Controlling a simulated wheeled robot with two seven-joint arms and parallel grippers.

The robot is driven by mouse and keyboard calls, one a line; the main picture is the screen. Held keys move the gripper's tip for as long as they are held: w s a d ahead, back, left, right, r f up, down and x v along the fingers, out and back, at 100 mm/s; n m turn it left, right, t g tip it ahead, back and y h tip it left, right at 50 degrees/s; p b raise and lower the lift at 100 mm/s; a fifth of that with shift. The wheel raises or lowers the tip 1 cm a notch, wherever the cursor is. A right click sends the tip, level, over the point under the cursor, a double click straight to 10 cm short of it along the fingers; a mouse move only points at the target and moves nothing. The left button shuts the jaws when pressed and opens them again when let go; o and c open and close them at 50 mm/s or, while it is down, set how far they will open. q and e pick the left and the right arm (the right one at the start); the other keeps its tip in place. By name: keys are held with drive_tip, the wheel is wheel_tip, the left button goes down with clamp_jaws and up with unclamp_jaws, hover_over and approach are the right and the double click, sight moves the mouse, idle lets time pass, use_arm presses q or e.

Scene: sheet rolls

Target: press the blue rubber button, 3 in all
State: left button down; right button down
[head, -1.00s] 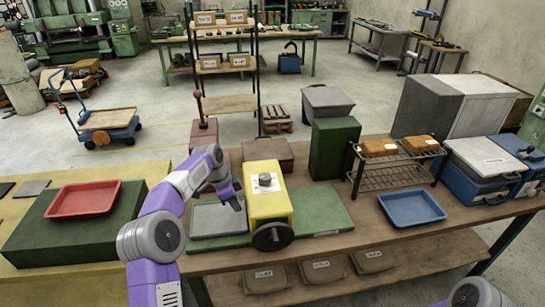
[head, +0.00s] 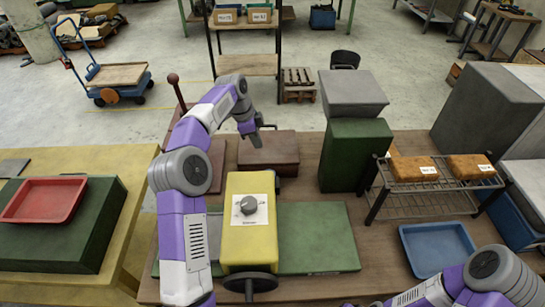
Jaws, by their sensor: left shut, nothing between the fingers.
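I cannot make out a blue rubber button in the head view. A yellow machine (head: 249,240) with a grey dial (head: 249,205) on a white plate and a black handwheel (head: 251,282) at its front stands on a green base (head: 310,238) on the workbench. My left arm reaches past the machine's left side. My left gripper (head: 256,138) is shut and empty, pointing down behind the machine, over or just in front of a dark red-brown box (head: 268,155). Only part of my right arm shows at the lower right; its gripper is out of view.
Further right are a wire rack (head: 425,200) with orange-brown packages and a blue tray (head: 438,248).

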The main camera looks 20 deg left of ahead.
use_arm(q)
drive_tip(key=shift+s, duration=0.25)
drive_tip(key=b+x, duration=0.1)
drive_tip(key=x, duration=0.3)
drive_tip(key=b+x, duration=0.1)
drive_tip(key=x, duration=0.3)
drive_tip(key=b+x, duration=0.1)
drive_tip(key=x, duration=0.3)
drive_tip(key=shift+a+f, duration=0.25)
drive_tip(key=shift+f, duration=0.8)
drive_tip(key=shift+s+f+b, duration=0.1)
drive_tip(key=shift+f+b, duration=0.2)
drive_tip(key=shift+f, duration=0.8)
